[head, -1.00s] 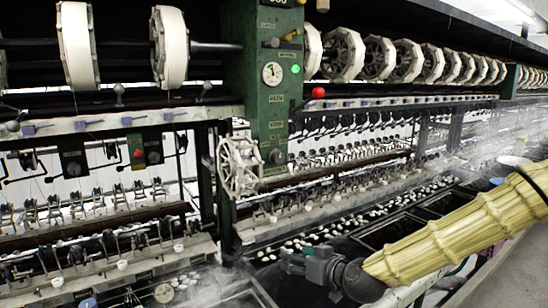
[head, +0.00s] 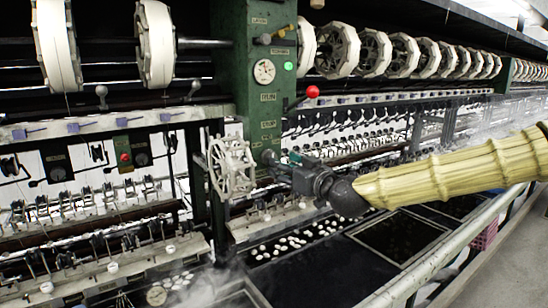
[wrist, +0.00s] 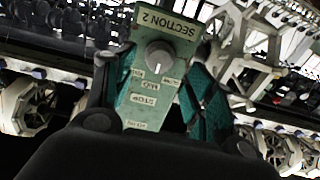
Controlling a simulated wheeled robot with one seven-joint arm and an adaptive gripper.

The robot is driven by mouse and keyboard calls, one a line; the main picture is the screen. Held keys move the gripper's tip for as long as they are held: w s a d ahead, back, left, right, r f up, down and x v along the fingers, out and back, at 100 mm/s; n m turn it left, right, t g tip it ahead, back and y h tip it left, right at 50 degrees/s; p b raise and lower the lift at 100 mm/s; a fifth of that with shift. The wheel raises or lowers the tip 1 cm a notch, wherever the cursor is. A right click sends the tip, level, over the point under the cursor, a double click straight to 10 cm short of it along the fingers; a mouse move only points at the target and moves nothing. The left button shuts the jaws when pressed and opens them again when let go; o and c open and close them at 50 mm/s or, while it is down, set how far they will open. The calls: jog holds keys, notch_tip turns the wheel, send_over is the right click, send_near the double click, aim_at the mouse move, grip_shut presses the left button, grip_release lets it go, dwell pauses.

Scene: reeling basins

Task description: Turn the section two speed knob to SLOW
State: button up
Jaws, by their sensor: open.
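The section two speed knob (wrist: 159,57) is a round grey knob on a green panel, below a "SECTION 2" label (wrist: 165,22) in the wrist view. Small labels sit below it; one reads "STOP" (wrist: 143,99), the others are hard to read. Which way the knob points is too small to tell. My gripper (wrist: 163,72) is open, its teal fingers on either side of the knob in the picture. I cannot tell whether they touch it. In the head view my gripper (head: 277,165) is at the lower end of the green post (head: 267,110).
A pale handwheel (head: 231,167) stands just left of my gripper. A red ball-ended lever (head: 312,91) and a dial gauge (head: 264,71) are higher on the post. Water basins (head: 400,236) with white cocoons lie below.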

aim_at(267, 153)
jog(key=shift+p+x, duration=1.05)
jog(key=shift+x, duration=1.75)
jog(key=shift+s, duration=0.1)
jog(key=c, duration=1)
